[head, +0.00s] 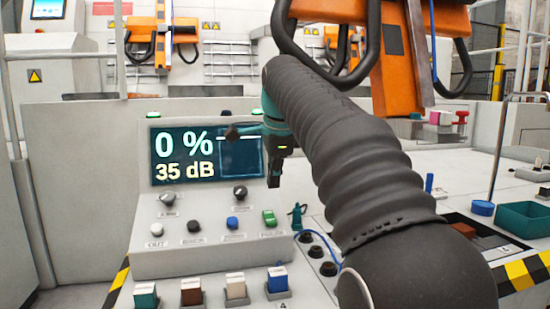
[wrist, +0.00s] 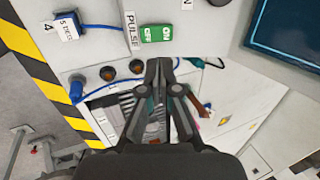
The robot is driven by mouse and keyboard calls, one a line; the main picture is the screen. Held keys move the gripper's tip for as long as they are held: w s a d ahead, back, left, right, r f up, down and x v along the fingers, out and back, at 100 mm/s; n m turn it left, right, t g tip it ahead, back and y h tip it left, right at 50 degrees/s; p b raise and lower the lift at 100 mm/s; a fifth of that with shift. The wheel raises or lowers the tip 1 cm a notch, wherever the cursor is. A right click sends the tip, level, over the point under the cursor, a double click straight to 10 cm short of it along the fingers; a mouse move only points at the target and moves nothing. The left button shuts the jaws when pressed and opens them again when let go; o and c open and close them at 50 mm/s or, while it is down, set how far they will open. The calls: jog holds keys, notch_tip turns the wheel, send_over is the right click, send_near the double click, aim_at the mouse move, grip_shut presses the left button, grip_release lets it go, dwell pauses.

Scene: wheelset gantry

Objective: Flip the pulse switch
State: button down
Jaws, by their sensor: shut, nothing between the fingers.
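The pulse switch is a green rocker (wrist: 158,34) beside a label reading PULSE in the wrist view, with white lettering on its face. In the head view the green switch (head: 269,217) sits at the right end of the panel's lower row of controls. My gripper (head: 276,180) hangs in front of the screen's right edge, above the switch in the picture. In the wrist view my gripper (wrist: 160,66) has its fingertips together, with nothing between them, just below the switch in the picture and apart from it.
The screen (head: 206,154) reads 0 % and 35 dB. Knobs and round buttons (head: 194,226) lie left of the switch. Several coloured blocks (head: 235,287) stand along the front ledge. Black round sockets (head: 316,252) and a blue cable are to the right. A green tray (head: 522,219) stands far right.

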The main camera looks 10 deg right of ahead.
jog(key=shift+v, duration=2.5)
jog(key=shift+a, duration=0.1)
